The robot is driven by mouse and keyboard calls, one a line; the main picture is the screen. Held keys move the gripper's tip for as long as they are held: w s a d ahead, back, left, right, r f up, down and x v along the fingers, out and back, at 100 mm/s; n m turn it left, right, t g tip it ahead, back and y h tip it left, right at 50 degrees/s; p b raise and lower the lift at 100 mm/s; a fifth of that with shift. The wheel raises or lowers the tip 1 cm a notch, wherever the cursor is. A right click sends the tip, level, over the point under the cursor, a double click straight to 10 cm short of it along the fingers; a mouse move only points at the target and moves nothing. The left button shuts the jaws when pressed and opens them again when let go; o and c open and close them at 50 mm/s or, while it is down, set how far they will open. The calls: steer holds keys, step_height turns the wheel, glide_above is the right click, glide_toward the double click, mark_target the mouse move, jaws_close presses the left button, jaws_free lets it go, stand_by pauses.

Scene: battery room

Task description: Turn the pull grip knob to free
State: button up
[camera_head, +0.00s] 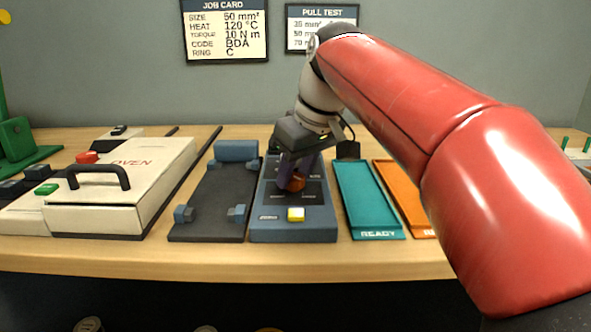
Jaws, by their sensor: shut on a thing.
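The pull tester is a blue-grey box (265,229) with a dark top panel, in the middle of the bench in the head view. A yellow-white button (296,214) sits on its front part. My gripper (294,177) points down over the panel and is shut on this knob. The fingers partly cover the knob, so its pointer and the setting it stands at are hidden. The labels around it are too small to read.
A dark fixture with blue blocks (210,205) stands just left of the box. A teal READY tray (368,205) and an orange tray (398,190) lie to the right. A white oven (150,160) stands further left. My red arm crosses the right side.

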steer(key=shift+n, duration=0.3)
stand_by(0.4)
steer(key=o, duration=1)
steer(key=shift+c, duration=0.2)
steer(key=v, duration=0.7)
steer(key=shift+d+r, duration=0.15)
steer(key=shift+r, duration=0.2)
